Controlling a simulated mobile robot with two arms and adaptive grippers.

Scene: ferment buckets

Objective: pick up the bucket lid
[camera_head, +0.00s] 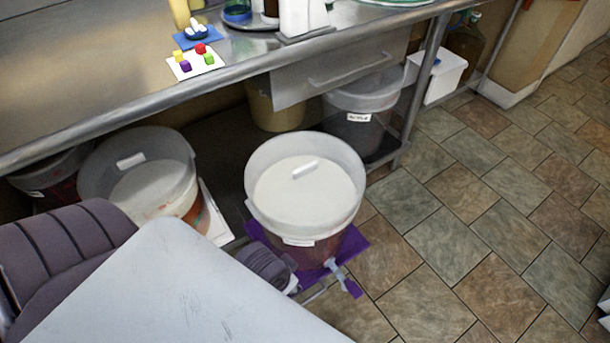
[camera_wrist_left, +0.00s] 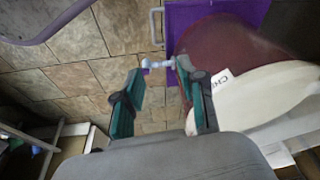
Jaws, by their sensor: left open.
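A clear-walled bucket (camera_head: 305,215) with reddish contents stands on the floor, its white lid (camera_head: 285,190) with a small bar handle (camera_head: 305,168) sitting inside the rim. In the left wrist view the bucket's dark red body (camera_wrist_left: 225,45) and pale upper part (camera_wrist_left: 265,100) with a label are at the right. My left gripper (camera_wrist_left: 163,95) is open and empty, with teal fingers; its right finger overlaps the bucket's side in view, and I cannot tell if they touch. In the head view my left arm hides its fingertips. My right gripper is not in view.
A second lidded bucket (camera_head: 150,180) stands to the left. A steel table (camera_head: 240,75) overhangs behind. Tiled floor (camera_head: 470,230) is free at the right.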

